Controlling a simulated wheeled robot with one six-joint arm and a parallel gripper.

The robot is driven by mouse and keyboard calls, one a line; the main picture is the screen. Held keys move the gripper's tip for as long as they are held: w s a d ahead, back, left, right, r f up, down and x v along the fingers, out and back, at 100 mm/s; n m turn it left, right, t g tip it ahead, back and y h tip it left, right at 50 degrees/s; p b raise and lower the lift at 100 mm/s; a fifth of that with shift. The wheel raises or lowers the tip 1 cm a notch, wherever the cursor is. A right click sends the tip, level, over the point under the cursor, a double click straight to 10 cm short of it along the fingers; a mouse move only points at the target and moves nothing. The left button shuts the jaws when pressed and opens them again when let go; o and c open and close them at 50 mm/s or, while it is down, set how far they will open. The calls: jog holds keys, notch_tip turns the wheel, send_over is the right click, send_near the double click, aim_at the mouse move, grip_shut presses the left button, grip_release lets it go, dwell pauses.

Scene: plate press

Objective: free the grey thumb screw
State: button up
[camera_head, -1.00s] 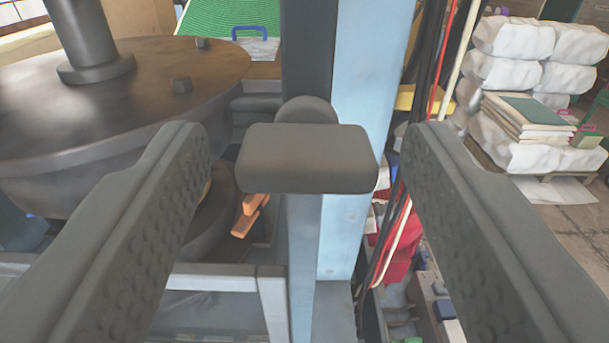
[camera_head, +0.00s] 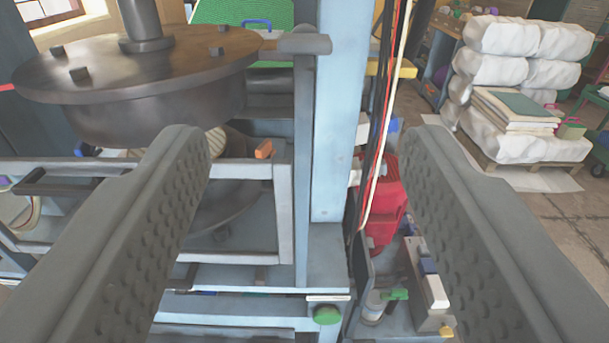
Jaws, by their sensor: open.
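The grey thumb screw (camera_head: 304,43) is a flat bar-shaped head at the top of the narrow grey post, in front of the pale blue column. It appears near the top of the picture, above and beyond my fingertips. My gripper (camera_head: 305,150) is wide open and empty, with one dark studded finger at the left and one at the right. Neither finger touches the screw. The screw's shank is not clearly visible.
The press's round dark plate (camera_head: 140,72) is at the upper left, above a grey frame (camera_head: 226,172). The blue column (camera_head: 340,130) rises behind the screw. Red and white cables (camera_head: 382,130) hang to its right. White sacks (camera_head: 515,55) are stacked at the back right.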

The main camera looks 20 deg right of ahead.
jog(key=shift+v, duration=1.8)
